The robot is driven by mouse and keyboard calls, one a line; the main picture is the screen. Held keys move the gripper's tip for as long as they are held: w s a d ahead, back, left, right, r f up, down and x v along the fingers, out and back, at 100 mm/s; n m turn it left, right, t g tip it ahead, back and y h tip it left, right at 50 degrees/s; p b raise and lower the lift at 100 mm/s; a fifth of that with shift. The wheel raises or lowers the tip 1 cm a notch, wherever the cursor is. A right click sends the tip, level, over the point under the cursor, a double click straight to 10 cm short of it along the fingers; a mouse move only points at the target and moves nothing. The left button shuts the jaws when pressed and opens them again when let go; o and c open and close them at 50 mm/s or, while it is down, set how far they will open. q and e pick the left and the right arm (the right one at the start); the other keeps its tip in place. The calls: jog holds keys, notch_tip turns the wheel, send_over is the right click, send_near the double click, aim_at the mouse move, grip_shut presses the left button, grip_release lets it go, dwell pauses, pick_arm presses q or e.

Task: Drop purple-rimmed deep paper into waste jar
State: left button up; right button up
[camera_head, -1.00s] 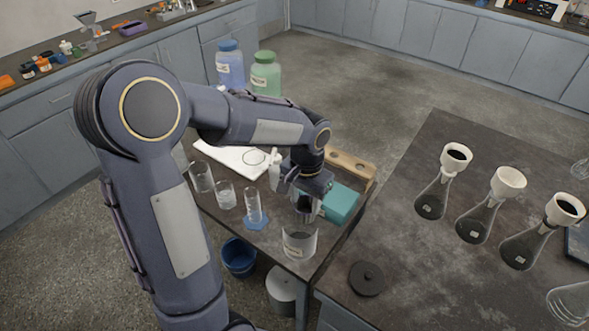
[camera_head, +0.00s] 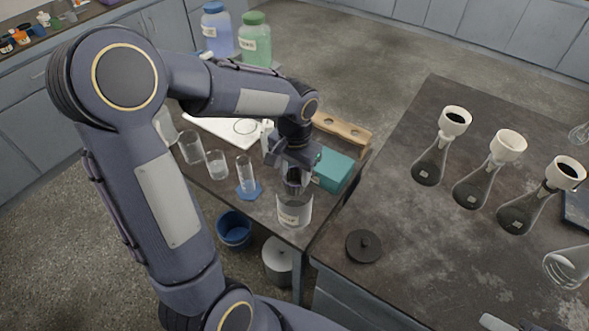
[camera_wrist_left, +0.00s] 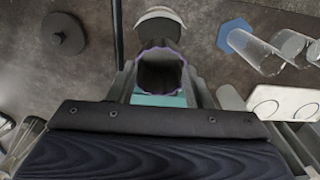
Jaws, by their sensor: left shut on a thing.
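The purple-rimmed deep paper (camera_wrist_left: 160,72) is a dark cup with a scalloped purple edge in the left wrist view. My left gripper (camera_head: 296,172) is shut on it, with a finger on either side. The waste jar (camera_head: 294,215) is a clear labelled jar near the front corner of the side table. In the head view the paper's lower end overlaps the jar's mouth; I cannot tell whether it is inside. The jar's pale rim (camera_wrist_left: 160,14) also shows just beyond the paper in the wrist view.
A teal box (camera_head: 334,169) and a wooden rack (camera_head: 343,130) stand behind the gripper. A cylinder on a blue base (camera_head: 247,190) and beakers (camera_head: 217,166) are to the left. A black lid (camera_head: 364,246) and flasks with funnels (camera_head: 508,146) are on the right bench.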

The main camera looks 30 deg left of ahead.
aim_at(295, 182)
pick_arm(q)
jog(key=shift+s+f, duration=0.1)
jog(key=shift+f, duration=0.1)
dwell(0.4)
jog(key=shift+f+b, duration=1.15)
jog(key=shift+f, duration=0.05)
jog(key=shift+f+b, duration=0.65)
jog(key=shift+f, duration=0.15)
jog(key=o, duration=0.7)
jog(key=shift+r, duration=0.1)
